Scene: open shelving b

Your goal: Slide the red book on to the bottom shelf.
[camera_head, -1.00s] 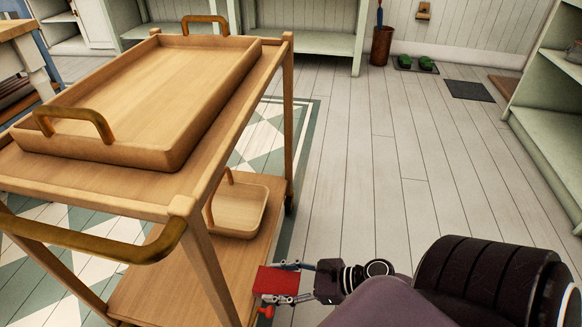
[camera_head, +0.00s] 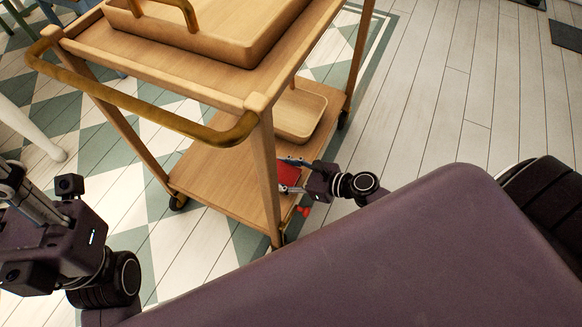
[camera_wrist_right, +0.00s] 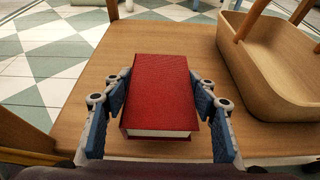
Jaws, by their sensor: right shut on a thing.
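The red book (camera_head: 288,174) is between the fingers of my right gripper (camera_head: 292,176) at the right side of the wooden trolley. In the right wrist view the book (camera_wrist_right: 160,90) lies flat, cover up, with the blue-padded fingers closed on both sides. It is over the trolley's bottom shelf (camera_head: 215,180); I cannot tell whether it touches the wood. The bottom shelf (camera_wrist_right: 82,100) fills much of the wrist view. My left gripper (camera_head: 12,178) is partly cut off at the left edge, away from the trolley; its fingers are unclear.
A wooden tray (camera_wrist_right: 262,65) stands on the bottom shelf, right of the book in the wrist view. A trolley post (camera_head: 266,180) rises close to my right gripper. A larger handled tray (camera_head: 225,30) is on the top shelf. Bare shelf lies beyond the book.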

